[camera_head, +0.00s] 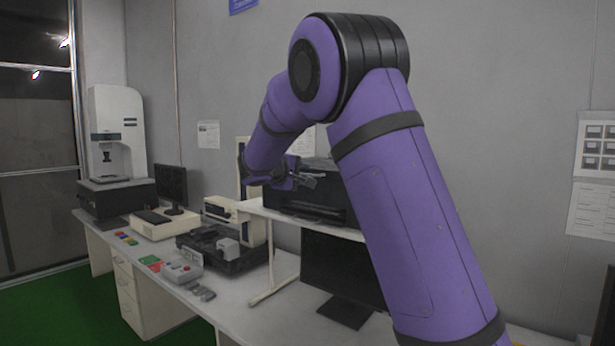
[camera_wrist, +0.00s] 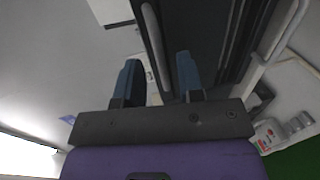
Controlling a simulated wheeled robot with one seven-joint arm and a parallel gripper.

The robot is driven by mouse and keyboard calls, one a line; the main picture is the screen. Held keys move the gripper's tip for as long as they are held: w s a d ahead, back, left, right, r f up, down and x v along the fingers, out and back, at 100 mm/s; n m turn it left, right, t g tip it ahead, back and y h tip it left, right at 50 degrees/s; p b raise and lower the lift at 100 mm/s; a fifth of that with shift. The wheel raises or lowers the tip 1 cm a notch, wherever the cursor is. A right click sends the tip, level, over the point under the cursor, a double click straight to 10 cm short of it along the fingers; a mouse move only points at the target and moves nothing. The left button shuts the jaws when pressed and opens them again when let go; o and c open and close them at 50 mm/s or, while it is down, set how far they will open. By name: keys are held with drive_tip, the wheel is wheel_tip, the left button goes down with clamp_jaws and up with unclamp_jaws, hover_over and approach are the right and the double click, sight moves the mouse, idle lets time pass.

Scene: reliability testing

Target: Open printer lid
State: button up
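The black printer (camera_head: 322,207) sits on a raised white shelf behind my arm, which covers its right part. Its lid looks closed, though my arm and gripper hide some of the top. My gripper (camera_head: 308,180) is at the printer's upper left side in the head view. In the wrist view my gripper (camera_wrist: 158,78) has its two dark blue fingers apart, with nothing clearly held between them. A dark body, seemingly the printer (camera_wrist: 205,35), fills the view beyond the fingers. I cannot tell whether a finger touches it.
The white shelf (camera_head: 283,217) stands on a long white table (camera_head: 258,318). A black monitor (camera_head: 343,275) stands under the shelf. Left of it are an open black case (camera_head: 245,262), a grey control box (camera_head: 180,272) and another monitor (camera_head: 172,185). A white testing machine (camera_head: 118,130) stands at the far left.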

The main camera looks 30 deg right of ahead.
sight(307, 174)
drive_tip(key=shift+x, duration=1.7)
drive_tip(key=shift+s, duration=0.1)
clamp_jaws()
